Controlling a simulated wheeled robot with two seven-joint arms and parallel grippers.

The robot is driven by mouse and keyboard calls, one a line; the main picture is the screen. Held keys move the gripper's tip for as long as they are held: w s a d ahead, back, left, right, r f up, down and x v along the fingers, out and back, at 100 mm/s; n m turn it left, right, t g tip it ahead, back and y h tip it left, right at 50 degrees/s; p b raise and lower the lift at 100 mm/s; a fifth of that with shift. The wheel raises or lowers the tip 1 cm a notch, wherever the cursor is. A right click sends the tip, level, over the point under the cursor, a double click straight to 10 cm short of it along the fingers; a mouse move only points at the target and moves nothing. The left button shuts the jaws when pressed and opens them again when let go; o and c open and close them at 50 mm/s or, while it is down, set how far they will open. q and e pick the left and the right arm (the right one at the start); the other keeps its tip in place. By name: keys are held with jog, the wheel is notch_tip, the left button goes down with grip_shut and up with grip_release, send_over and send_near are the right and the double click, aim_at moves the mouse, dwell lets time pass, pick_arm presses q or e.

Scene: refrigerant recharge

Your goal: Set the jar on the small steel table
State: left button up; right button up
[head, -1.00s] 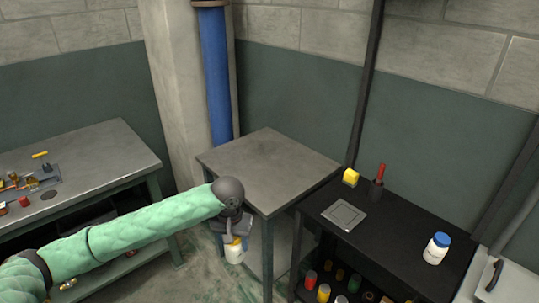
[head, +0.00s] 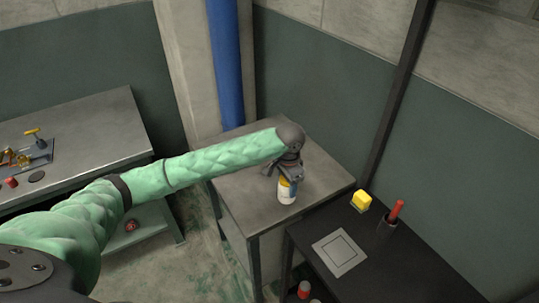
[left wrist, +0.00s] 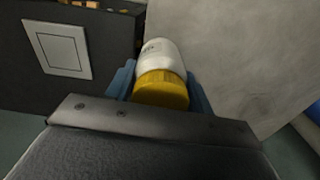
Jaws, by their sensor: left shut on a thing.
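The jar (head: 287,193) is white with a yellow lid, and my left gripper (head: 288,177) is shut on it near the lid. In the head view it appears upright over the front right part of the small steel table (head: 240,190). I cannot tell whether its base touches the top. In the left wrist view the jar (left wrist: 160,62) sits between the blue fingers, lid toward the camera, with the grey tabletop (left wrist: 235,50) beyond it. My right gripper is not in view.
A black bench (head: 400,260) on the right holds a square grey plate (head: 340,252), a yellow block (head: 361,201) and a red-handled tool (head: 396,211). A steel workbench (head: 90,140) with small parts stands at left. A blue pipe (head: 225,60) runs behind the table. The tabletop is otherwise clear.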

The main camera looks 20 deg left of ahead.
pick_arm(q)
jog(key=w+d+r+m+p, duration=0.5)
jog(key=w+m+p, duration=0.35)
jog(key=m, duration=0.55)
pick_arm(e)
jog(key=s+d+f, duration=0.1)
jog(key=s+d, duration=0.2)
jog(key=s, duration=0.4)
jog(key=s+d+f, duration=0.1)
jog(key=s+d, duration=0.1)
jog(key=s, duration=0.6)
pick_arm(q)
jog(key=w+a+f+b, duration=0.1)
jog(key=a+f+b, duration=0.1)
jog(key=a+f, duration=0.1)
jog(key=w+a+f+b, duration=0.2)
jog(key=a+f, duration=0.2)
jog(key=w+a+f+b, duration=0.2)
jog(key=a+f, duration=0.1)
jog(key=f, duration=0.1)
jog(key=shift+a+f+b, duration=0.1)
jog(key=shift+a+b, duration=0.1)
jog(key=shift+b, duration=0.15)
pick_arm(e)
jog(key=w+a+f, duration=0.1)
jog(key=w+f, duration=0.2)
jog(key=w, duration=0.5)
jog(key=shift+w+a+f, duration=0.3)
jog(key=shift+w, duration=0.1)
